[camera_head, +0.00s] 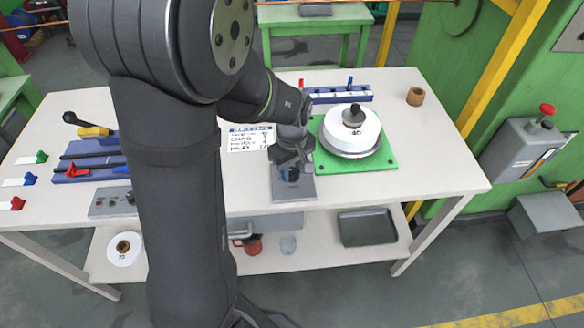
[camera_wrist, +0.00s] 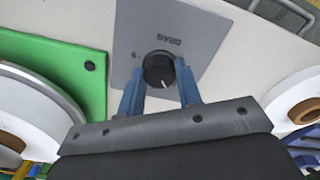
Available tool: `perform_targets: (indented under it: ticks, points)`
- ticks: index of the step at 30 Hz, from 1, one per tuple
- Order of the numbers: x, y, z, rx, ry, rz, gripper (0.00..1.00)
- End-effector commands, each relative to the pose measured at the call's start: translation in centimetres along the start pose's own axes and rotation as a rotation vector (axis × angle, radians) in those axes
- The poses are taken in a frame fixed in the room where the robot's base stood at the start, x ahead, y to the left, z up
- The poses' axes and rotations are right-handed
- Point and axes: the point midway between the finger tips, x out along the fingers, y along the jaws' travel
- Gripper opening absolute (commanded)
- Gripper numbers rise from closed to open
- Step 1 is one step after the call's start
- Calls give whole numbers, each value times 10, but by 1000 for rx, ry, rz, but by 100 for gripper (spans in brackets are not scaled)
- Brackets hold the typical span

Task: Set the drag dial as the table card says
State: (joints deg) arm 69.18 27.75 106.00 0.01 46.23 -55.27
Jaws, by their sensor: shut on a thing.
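The drag dial (camera_wrist: 158,68) is a black round knob with a white pointer line, on a grey plate (camera_wrist: 196,30) marked DRAG, which reads upside down in the wrist view. The pointer line aims toward the lower right there. One small mark shows left of the knob; other scale marks are hidden or too small. My gripper (camera_wrist: 160,86) is shut on the knob, one blue finger on each side. In the head view my gripper (camera_head: 290,166) is over the grey plate (camera_head: 302,192) at the table's front. The table card (camera_head: 248,137) is partly covered by my arm; its DRAG value is unclear.
A white spool (camera_head: 350,128) sits on a green plate (camera_head: 384,158) just right of the dial. A blue rack (camera_head: 336,95) with pegs stands behind, and a brown cylinder (camera_head: 415,96) stands far right. Blue rails (camera_head: 88,158) and coloured clips lie left.

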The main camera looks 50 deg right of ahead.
Motion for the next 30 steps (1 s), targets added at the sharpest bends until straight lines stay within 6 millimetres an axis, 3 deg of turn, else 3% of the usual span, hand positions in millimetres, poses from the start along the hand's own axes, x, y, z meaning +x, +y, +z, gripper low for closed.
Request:
perform_targets:
  ticks: [30]
  points:
    - [0, 0, 0, 951, -1, 0, 9]
